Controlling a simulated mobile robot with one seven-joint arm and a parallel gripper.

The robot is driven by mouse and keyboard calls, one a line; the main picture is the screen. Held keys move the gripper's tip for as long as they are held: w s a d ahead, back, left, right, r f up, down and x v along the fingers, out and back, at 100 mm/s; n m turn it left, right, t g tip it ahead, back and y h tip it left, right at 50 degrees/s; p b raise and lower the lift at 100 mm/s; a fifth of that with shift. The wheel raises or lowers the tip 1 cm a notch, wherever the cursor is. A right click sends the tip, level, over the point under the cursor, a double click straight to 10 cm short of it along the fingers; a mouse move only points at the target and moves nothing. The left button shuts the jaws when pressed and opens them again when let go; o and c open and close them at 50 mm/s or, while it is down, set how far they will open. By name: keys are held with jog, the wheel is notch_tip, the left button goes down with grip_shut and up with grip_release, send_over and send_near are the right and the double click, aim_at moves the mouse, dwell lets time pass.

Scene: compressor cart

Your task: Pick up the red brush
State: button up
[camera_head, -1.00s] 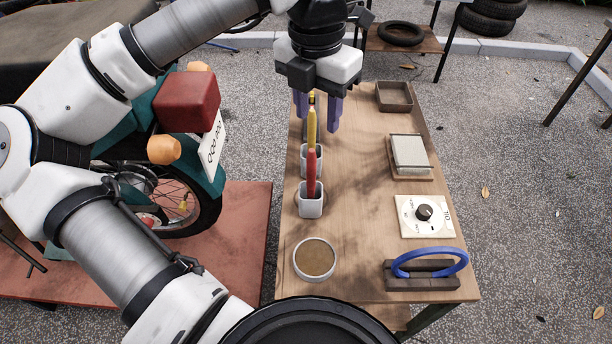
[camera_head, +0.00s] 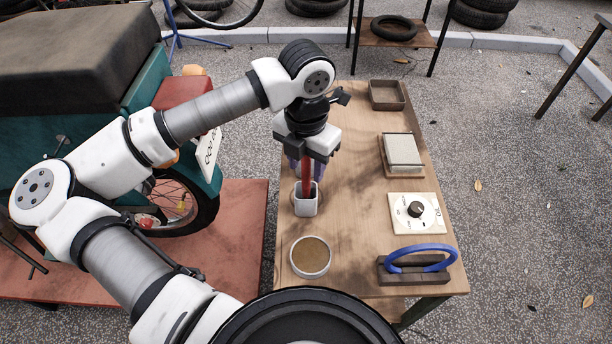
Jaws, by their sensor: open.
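The red brush (camera_head: 306,178) stands upright in the nearer white square cup (camera_head: 306,202) on the left side of the wooden table. My gripper (camera_head: 306,172) points down right over this cup, its purple fingers around or beside the upper part of the red brush. The fingers are open; whether they touch the brush I cannot tell. The top of the brush is hidden by my gripper. The yellow brush and the farther cup are hidden behind my gripper.
On the table (camera_head: 345,245) are a round tan-filled dish (camera_head: 311,257), a blue ring on a dark stand (camera_head: 421,255), a dial plate (camera_head: 416,211), a pale block on a tray (camera_head: 402,152) and an empty brown tray (camera_head: 387,95). The table's middle is clear. A teal motorcycle (camera_head: 85,135) stands at left.

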jog(key=shift+f, duration=0.65)
grip_shut()
jog(key=shift+r, duration=0.1)
